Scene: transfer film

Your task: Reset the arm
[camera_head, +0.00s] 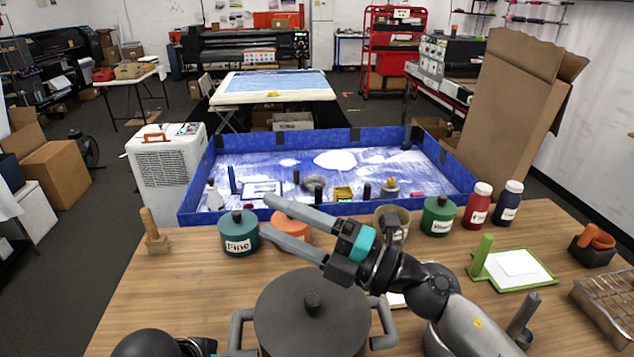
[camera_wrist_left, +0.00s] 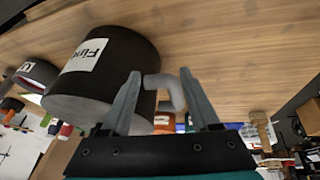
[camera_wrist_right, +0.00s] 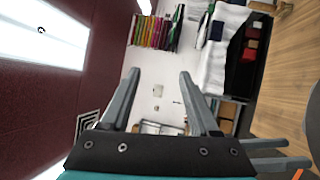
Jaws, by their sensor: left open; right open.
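My right gripper (camera_head: 272,210) is open and empty, raised over the table beyond the large dark lidded pot (camera_head: 285,325). Its fingers point left and away. In the right wrist view its spread fingers (camera_wrist_right: 158,75) have nothing between them. My left gripper (camera_wrist_left: 160,88) is open in the left wrist view, pictured low beside a dark pot (camera_wrist_left: 115,78) with a partly visible label. A grey pot handle (camera_wrist_left: 168,90) appears between its fingers, with no visible grip on it. In the head view the left gripper's fingers are not shown.
The wooden table (camera_head: 150,300) holds a teal jar (camera_head: 238,236), an orange jar (camera_head: 288,228), a green jar (camera_head: 438,218), red and dark bottles, a green-framed board (camera_head: 520,270) and a wire rack (camera_head: 605,310). A blue-walled tray (camera_head: 330,208) stands behind. Bare wood shows at left.

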